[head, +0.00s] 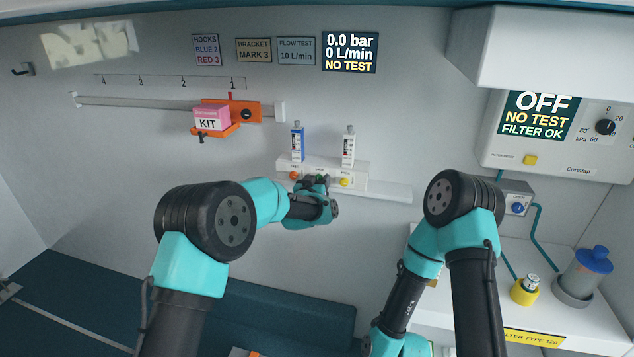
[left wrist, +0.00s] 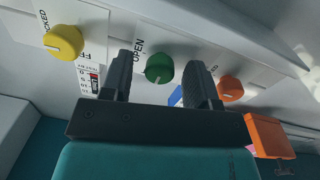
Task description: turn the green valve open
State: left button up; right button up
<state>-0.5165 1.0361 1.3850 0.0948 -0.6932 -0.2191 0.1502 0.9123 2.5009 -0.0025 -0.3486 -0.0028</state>
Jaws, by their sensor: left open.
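The green valve (left wrist: 159,69) is a round knob with a pale pointer line, under an OPEN label on a white panel in the left wrist view. In the head view the green valve (head: 320,178) is mostly covered by my left gripper. My left gripper (left wrist: 160,80) is open, with one finger on each side of the green knob in the picture; I cannot tell whether they touch it. In the head view my left gripper (head: 318,190) is at the white panel. My right arm reaches down at the right, and its fingertips are not visible.
A yellow knob (left wrist: 63,42) and an orange knob (left wrist: 230,88) flank the green one. Two flow meters, one blue (head: 297,143) and one white (head: 348,147), stand above the panel. The upper display (head: 350,52) reads 0.0 bar, 0 L/min, NO TEST. An orange bracket (head: 232,113) carries a pink KIT box (head: 211,118).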

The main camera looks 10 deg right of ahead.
pick_arm(q)
jog(key=c, duration=0.9)
jog(key=shift+m, duration=0.4)
jog(key=m+y, duration=0.1)
jog(key=m, duration=1.4)
jog(key=shift+m, duration=0.4)
